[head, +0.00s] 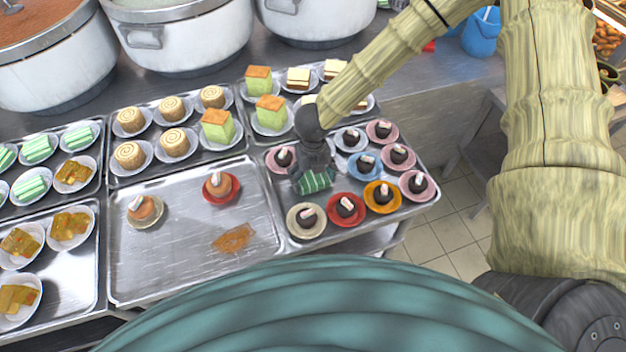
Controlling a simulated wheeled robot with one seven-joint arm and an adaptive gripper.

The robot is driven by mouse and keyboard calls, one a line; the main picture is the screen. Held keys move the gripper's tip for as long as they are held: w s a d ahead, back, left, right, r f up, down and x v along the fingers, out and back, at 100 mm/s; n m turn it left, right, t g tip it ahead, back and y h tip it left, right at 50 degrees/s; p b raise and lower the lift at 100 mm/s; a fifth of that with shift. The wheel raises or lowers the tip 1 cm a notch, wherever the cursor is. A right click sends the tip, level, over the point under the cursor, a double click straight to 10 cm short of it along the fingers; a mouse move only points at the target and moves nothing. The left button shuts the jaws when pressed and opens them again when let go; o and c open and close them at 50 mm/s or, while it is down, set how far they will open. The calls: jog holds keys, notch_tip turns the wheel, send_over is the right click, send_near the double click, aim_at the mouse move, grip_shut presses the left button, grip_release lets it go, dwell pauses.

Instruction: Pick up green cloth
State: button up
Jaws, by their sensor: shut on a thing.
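The green cloth (314,182), striped green and white, is at the tray of dark cakes, under my gripper. My gripper (311,172) points down and is shut on the cloth. The fingers hide its upper part, and I cannot tell whether it touches the tray. Small plates with dark cakes surround it closely.
The right tray (425,207) is crowded with dark cakes on coloured plates. The middle tray (180,275) holds two small cakes and an orange-brown smear (233,238), with bare metal around them. Large pots (180,40) stand behind. Other trays with green-striped, rolled and layered cakes lie left and behind.

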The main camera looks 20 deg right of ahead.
aim_at(313, 178)
jog(key=shift+r+b, duration=0.95)
jog(key=shift+r, duration=3.4)
jog(key=o, duration=0.5)
jog(key=c, duration=0.4)
